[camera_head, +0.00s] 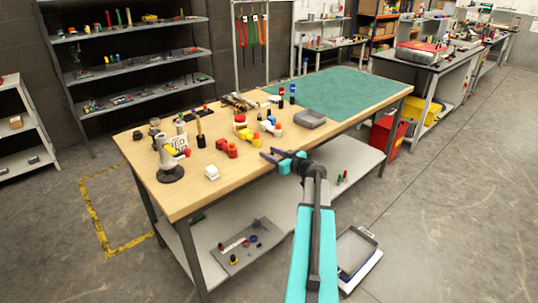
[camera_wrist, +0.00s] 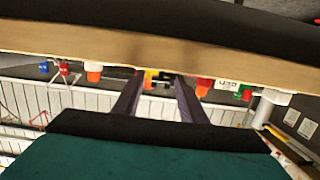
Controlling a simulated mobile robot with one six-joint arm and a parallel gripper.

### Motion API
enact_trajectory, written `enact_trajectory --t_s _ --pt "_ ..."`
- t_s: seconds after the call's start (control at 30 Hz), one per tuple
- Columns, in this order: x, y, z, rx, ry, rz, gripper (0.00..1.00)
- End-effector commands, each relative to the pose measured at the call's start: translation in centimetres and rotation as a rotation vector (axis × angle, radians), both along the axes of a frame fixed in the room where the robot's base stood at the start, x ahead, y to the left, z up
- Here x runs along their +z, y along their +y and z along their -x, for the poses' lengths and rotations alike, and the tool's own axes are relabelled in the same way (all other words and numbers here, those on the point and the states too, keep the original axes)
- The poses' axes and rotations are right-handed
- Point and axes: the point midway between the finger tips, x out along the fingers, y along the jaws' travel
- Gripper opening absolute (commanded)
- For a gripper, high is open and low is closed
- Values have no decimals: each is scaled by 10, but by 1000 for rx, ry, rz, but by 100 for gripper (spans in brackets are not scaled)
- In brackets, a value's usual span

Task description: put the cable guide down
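My gripper (camera_head: 275,155) is just off the front long edge of the wooden workbench (camera_head: 190,205), at about tabletop height. In the wrist view its two dark fingers (camera_wrist: 158,98) stand apart with a gap between them. I see nothing held in that gap; the items showing through it are on the bench beyond. I cannot identify the cable guide for certain in either view. A small white block (camera_head: 212,173) lies near the bench's front edge, left of the gripper. A red piece (camera_head: 227,149) and a yellow piece (camera_head: 247,135) lie closer to the gripper.
A green mat (camera_head: 335,95) covers the bench's right part and looks mostly clear. A grey box (camera_head: 310,119) sits by its near edge. A grey stand (camera_head: 168,160) is at the left end. The lower shelf holds a tray (camera_head: 245,250). A red bin (camera_head: 386,135) stands right.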

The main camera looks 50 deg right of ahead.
Motion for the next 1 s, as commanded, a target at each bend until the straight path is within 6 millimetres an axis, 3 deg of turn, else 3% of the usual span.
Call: enact_trajectory --t_s 0.47,1.0 --pt "4 1 6 -1 0 1 38" --pt "15 7 80 -2 0 0 38"
